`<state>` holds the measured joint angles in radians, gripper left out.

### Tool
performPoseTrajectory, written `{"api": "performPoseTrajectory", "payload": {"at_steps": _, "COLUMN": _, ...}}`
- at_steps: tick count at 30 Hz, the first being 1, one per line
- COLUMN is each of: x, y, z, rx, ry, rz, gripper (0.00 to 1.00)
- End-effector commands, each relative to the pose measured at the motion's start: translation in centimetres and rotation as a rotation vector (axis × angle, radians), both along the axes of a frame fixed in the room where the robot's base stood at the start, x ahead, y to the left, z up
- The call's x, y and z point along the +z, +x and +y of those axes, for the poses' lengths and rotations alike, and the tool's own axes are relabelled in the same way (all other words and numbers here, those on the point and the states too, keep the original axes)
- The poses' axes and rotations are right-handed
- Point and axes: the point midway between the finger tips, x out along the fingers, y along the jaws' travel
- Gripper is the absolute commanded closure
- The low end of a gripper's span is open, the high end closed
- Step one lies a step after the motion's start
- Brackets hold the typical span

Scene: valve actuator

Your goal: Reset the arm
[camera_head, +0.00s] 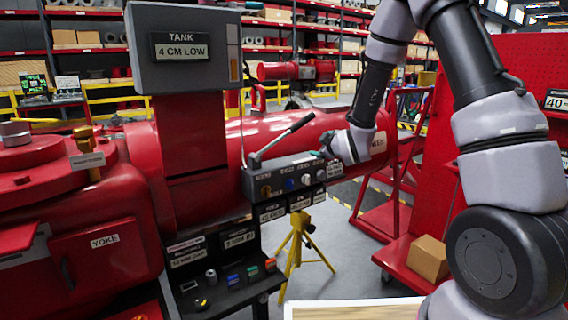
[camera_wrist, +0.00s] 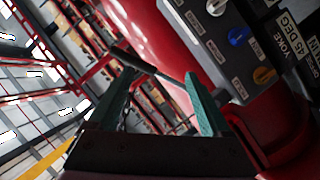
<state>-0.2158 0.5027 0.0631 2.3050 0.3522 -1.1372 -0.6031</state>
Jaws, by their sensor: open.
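My gripper (camera_head: 328,148) is at the right end of the grey control box, close to its top edge. In the wrist view my gripper (camera_wrist: 160,76) is open, with its two green-padded fingers apart. A lever (camera_head: 284,136) with a dark grip slants up to the right from the box. In the wrist view the lever (camera_wrist: 152,68) crosses the gap near the fingertips; I cannot tell whether it touches them. The control box (camera_head: 250,188) has yellow, blue and white knobs, also visible in the wrist view. My arm comes in from the upper right.
The red actuator cylinder (camera_head: 225,150) lies behind the box. A grey display (camera_head: 180,75) reads "TANK 4 CM LOW". Below the box is a dark shelf (camera_head: 225,297) with small coloured items. A yellow tripod (camera_head: 300,240) and red cart (camera_head: 405,255) with a cardboard box (camera_head: 429,258) stand right.

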Motion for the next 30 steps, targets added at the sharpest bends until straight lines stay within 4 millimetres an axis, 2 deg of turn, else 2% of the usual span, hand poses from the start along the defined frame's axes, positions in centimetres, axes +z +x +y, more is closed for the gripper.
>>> {"api": "performPoseTrajectory", "payload": {"at_steps": 1, "x": 2.4, "y": -0.4, "z": -1.3, "rx": -0.041, "ry": 0.053, "rz": 0.032, "gripper": 0.18}}
{"api": "performPoseTrajectory", "payload": {"at_steps": 5, "x": 6.5, "y": -2.4, "z": -4.2, "rx": -0.145, "ry": 0.194, "rz": 0.15, "gripper": 0.18}}
{"api": "performPoseTrajectory", "payload": {"at_steps": 8, "x": 9.3, "y": -4.7, "z": -6.2, "rx": -0.224, "ry": 0.303, "rz": 0.237, "gripper": 0.18}}
{"api": "performPoseTrajectory", "payload": {"at_steps": 11, "x": 11.7, "y": -7.8, "z": -8.0, "rx": -0.306, "ry": 0.411, "rz": 0.324, "gripper": 0.18}}
{"api": "performPoseTrajectory", "payload": {"at_steps": 15, "x": 14.6, "y": -12.9, "z": -10.1, "rx": -0.419, "ry": 0.564, "rz": 0.441, "gripper": 0.18}}
{"api": "performPoseTrajectory", "payload": {"at_steps": 20, "x": 17.0, "y": -19.9, "z": -11.8, "rx": -0.552, "ry": 0.738, "rz": 0.572, "gripper": 0.18}}
{"api": "performPoseTrajectory", "payload": {"at_steps": 24, "x": 18.2, "y": -26.4, "z": -12.5, "rx": -0.667, "ry": 0.885, "rz": 0.68, "gripper": 0.18}}
{"api": "performPoseTrajectory", "payload": {"at_steps": 27, "x": 18.6, "y": -30.4, "z": -12.7, "rx": -0.736, "ry": 0.97, "rz": 0.746, "gripper": 0.18}}
{"api": "performPoseTrajectory", "payload": {"at_steps": 30, "x": 18.7, "y": -33.3, "z": -12.6, "rx": -0.787, "ry": 1.033, "rz": 0.795, "gripper": 0.18}}
